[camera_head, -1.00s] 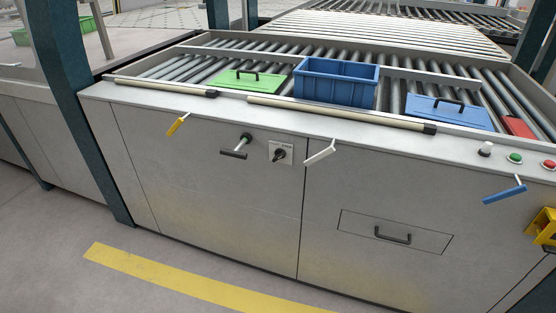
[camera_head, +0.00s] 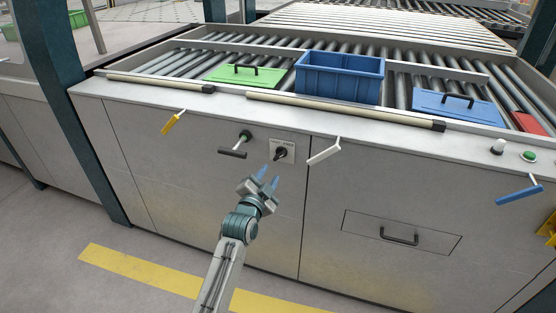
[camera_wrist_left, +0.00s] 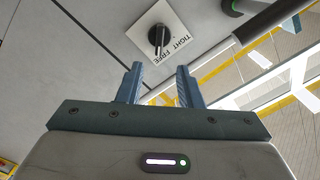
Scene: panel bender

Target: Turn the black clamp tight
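A black knob (camera_head: 280,153) sits on a small white plate (camera_head: 291,146) on the grey cabinet front. In the left wrist view the knob (camera_wrist_left: 158,38) is upright in the picture, and its plate is lettered TIGHT and FREE; I cannot tell which word it points to. My left gripper (camera_head: 269,174) is just below the knob in the head view, open and empty. In the left wrist view its two blue fingers (camera_wrist_left: 159,78) are apart, with the knob beyond their tips, not touched. A black bar handle (camera_head: 233,153) is left of the plate. My right gripper is not in view.
A yellow handle (camera_head: 171,124), a white handle (camera_head: 323,151) and a blue handle (camera_head: 519,195) stick out from the cabinet front. A drawer pull (camera_head: 399,236) is lower right. A blue crate (camera_head: 340,80) and a green lid (camera_head: 243,76) lie on the rollers above.

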